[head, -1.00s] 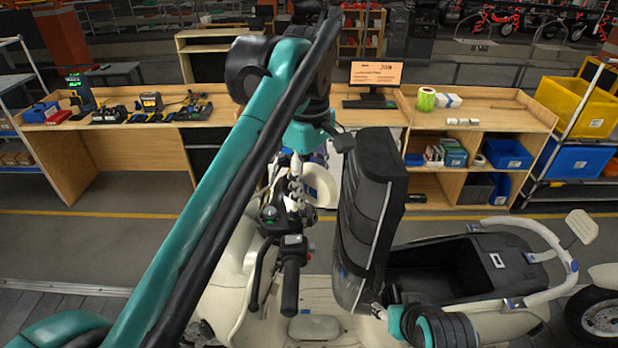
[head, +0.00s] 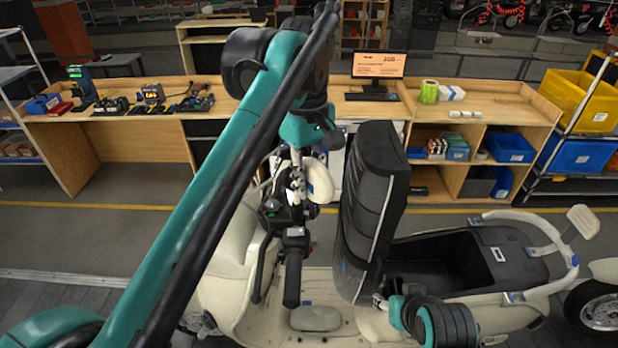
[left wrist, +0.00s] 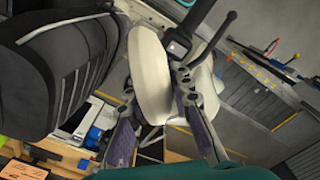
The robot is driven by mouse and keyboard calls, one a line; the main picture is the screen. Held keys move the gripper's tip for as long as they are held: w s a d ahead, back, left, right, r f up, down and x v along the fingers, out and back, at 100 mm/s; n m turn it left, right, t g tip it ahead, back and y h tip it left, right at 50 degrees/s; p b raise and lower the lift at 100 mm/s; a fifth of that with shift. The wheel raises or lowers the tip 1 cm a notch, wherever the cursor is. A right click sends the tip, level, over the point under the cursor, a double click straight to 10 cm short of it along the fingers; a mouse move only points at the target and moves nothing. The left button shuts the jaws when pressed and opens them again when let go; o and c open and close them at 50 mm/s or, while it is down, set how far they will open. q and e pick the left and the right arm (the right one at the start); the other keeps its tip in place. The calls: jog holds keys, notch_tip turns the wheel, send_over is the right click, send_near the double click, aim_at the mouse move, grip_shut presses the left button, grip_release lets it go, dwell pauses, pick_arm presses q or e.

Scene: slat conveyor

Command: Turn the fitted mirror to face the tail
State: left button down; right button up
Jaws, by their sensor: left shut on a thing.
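The fitted mirror (head: 319,181) has a rounded cream housing and stands above the handlebar of a cream scooter (head: 225,285). In the left wrist view, the mirror (left wrist: 150,75) lies between the fingers of my left gripper (left wrist: 160,134), which is shut on it. In the head view, my left gripper (head: 298,178) reaches down beside the mirror, and my arm partly covers that area. The mirror's glass is not clearly seen. My right gripper (head: 379,302) shows only in part below the seat; its fingers are too small to read.
The black handlebar grip (head: 293,279) lies just below the mirror. A tall black seat (head: 372,205) stands close to the right, with a cargo tub (head: 450,268) behind it. A wooden bench (head: 130,140) with tools and a monitor (head: 379,66) stands at the back.

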pick_arm(q)
jog(key=shift+s+a+m, duration=0.2)
jog(key=shift+a+m, duration=0.15)
jog(key=shift+m, duration=0.55)
jog(key=shift+s+a+m+p, duration=0.1)
jog(key=shift+a+m+p, duration=0.3)
jog(key=shift+m, duration=0.5)
jog(key=shift+s+a+m, duration=0.1)
jog(key=shift+a+m, duration=0.25)
jog(key=shift+m, duration=0.65)
jog(key=shift+a+m+p, duration=0.4)
jog(key=shift+m+p, duration=0.05)
jog(key=shift+m, duration=0.45)
